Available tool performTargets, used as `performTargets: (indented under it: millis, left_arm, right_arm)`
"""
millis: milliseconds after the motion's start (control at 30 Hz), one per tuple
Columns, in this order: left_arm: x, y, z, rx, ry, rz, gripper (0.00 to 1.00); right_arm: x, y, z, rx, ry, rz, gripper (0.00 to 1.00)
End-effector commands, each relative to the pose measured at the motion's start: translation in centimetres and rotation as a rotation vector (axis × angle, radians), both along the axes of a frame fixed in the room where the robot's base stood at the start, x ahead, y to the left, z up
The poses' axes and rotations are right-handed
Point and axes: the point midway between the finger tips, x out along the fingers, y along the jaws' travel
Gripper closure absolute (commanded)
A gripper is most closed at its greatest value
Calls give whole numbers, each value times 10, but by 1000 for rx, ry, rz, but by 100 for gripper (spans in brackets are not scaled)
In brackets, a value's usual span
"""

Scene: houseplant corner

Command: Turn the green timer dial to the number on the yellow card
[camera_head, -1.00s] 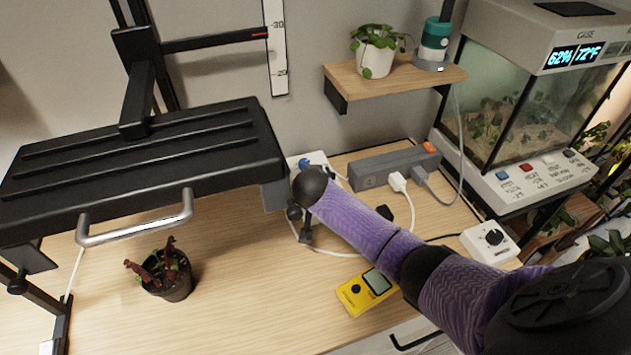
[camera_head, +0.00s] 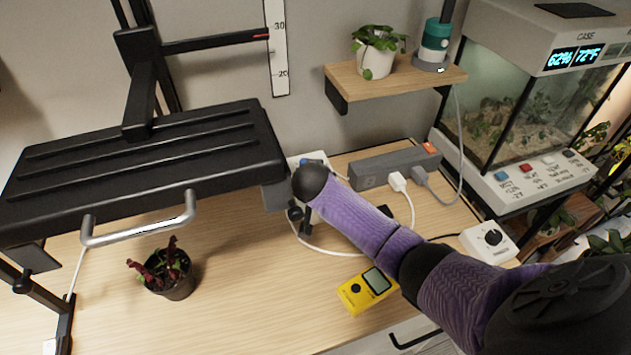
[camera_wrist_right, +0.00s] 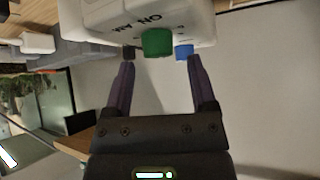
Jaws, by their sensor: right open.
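In the right wrist view, the green dial (camera_wrist_right: 157,42) sits on the face of a white timer box (camera_wrist_right: 110,18), between a dark knob (camera_wrist_right: 129,52) and a blue knob (camera_wrist_right: 184,52). My right gripper (camera_wrist_right: 160,62) is open and empty. Its two fingers point at the box, with the green dial centred between and just beyond their tips. In the head view, a white box with a blue part (camera_head: 310,160) shows behind my right arm; its green dial is hidden there. No yellow card is visible. My left gripper is not in view.
A black lamp hood (camera_head: 140,155) with a metal handle is close left of my right arm. A yellow meter (camera_head: 367,290) and a potted plant (camera_head: 167,273) stand on the wooden table.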

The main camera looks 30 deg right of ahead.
Motion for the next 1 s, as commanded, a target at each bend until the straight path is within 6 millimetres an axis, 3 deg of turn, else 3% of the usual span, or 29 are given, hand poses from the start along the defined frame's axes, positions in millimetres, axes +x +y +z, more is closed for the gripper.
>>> performTargets:
  millis: [33,100,300,433,1000]
  left_arm:
    - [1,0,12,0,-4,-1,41]
    - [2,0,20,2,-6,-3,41]
    - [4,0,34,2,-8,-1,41]
    - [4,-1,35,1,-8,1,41]
    - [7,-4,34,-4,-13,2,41]
  right_arm:
    - [1,0,20,1,-6,1,27]
    - [1,0,39,2,-6,1,27]
    - [1,1,79,1,-4,1,27]
    - [0,0,86,1,-2,1,27]
    - [0,0,85,0,0,1,27]
